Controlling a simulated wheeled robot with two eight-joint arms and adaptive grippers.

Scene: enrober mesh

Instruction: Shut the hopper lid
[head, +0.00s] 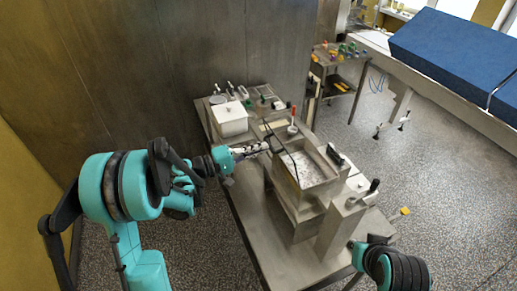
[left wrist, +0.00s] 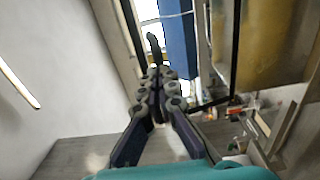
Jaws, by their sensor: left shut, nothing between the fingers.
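The steel machine's open-topped hopper (head: 305,172) stands on the steel table in the head view, with pale grey material visible inside. A thin dark bar runs along its left side; I cannot tell whether it belongs to the lid. No lid lies across the opening, and I cannot clearly make out the lid itself. My left gripper (head: 266,147) is shut and empty, its tips close to the hopper's back left edge; contact cannot be told. In the left wrist view its fingers (left wrist: 153,75) are together with nothing between them. My right gripper is not in view.
A white lidded box (head: 230,119) stands at the table's back left. A red-tipped lever (head: 293,122) rises behind the hopper. A knobbed post (head: 345,212) stands at the front right. The steel table (head: 262,232) is bare at front left. A blue-covered conveyor (head: 455,58) lies far right.

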